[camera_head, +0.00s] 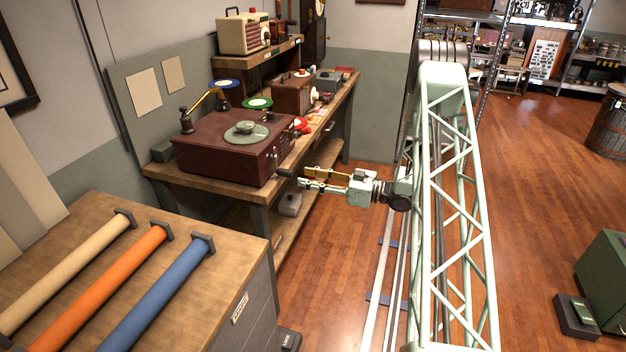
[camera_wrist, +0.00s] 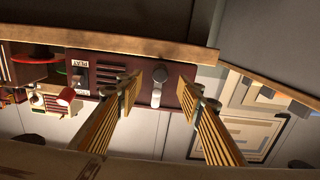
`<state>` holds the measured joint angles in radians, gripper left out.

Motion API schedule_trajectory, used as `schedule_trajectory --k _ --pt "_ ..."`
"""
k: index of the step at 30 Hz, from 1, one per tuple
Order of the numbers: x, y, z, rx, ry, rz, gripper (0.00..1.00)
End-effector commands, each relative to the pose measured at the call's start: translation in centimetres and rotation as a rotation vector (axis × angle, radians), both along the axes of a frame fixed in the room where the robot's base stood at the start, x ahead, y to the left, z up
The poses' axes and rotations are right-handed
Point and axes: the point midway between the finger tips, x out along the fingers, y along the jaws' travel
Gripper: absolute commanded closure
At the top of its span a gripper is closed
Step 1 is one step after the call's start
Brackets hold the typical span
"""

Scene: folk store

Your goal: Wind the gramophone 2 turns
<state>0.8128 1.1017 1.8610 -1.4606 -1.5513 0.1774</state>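The gramophone (camera_head: 222,153) is a dark red-brown box on the wooden bench, with a green turntable (camera_head: 246,133) and a brass arm on top. In the wrist view its red-brown panel (camera_wrist: 112,74) carries slots, a lettered plate and a grey crank-like fitting (camera_wrist: 157,90). My gripper (camera_head: 301,177) is in front of the box's right side, apart from it as far as I can tell. In the wrist view its two ribbed fingers stand apart (camera_wrist: 160,80) with the grey fitting showing between them. Nothing is held between the fingers. The fitting's depth is unclear.
The workbench (camera_head: 190,186) holds a red-brown radio (camera_head: 292,96) and small items behind the gramophone. A cream radio (camera_head: 243,33) stands on a raised shelf. A low cabinet with coloured rolls (camera_head: 128,267) stands at front left. Wooden floor (camera_head: 340,235) lies clear below my gripper.

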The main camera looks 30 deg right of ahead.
Motion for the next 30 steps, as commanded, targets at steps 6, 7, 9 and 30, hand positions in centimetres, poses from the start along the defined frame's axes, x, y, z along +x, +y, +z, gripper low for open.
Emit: schedule_trajectory --k 6,7,9,30 --pt "1.3 1.0 0.0 0.0 0.0 0.002 0.66" --pt "1.4 1.2 0.0 0.0 0.0 0.002 0.66" --pt "1.9 1.5 0.0 0.0 0.0 0.001 0.66" --pt "5.9 4.5 0.0 -0.001 0.001 0.001 0.66"
